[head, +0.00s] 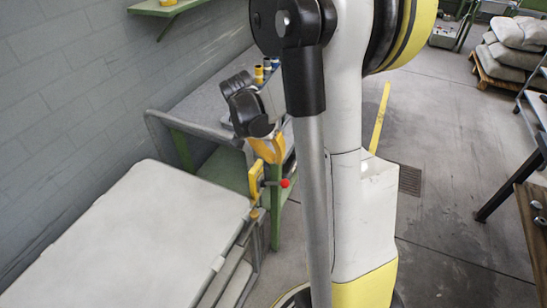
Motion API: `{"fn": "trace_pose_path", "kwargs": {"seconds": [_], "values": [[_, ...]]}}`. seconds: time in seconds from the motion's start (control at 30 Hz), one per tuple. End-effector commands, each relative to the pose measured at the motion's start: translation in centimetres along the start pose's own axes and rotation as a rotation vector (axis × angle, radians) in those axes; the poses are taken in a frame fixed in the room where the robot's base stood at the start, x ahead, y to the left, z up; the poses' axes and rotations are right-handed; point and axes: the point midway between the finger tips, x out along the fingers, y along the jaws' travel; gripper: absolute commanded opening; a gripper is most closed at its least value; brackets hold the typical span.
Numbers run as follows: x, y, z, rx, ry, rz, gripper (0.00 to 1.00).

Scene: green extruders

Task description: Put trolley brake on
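A trolley with a broad pale top (130,240) fills the lower left of the head view. Its metal side frame shows along its right edge. At its far right corner is a yellow bracket (256,181), with a lever ending in a red ball knob (285,183) to its right; this looks like the brake. My gripper (268,151), black with yellow fingers, points down just above the bracket and knob. Whether it touches them, and how far apart its fingers are, I cannot tell. My arm hides part of the area to the right.
A green-framed bench (185,118) with a grey top stands behind the trolley, with several small bottles (267,68) on it. A green shelf (158,8) is on the wall. Sacks on a pallet (513,55) stand at the far right. Grey floor (440,190) is clear right of my arm.

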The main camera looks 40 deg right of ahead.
Motion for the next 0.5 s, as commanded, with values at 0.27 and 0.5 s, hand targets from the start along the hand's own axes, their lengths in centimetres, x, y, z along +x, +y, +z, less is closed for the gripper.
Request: {"fn": "trace_pose_path", "kwargs": {"seconds": [0.27, 0.5], "values": [[6.3, -0.1, 0.0, 0.0, 0.001, -0.001, 0.0], [9.0, -0.1, 0.0, 0.0, 0.001, 0.0, 0.0]]}}
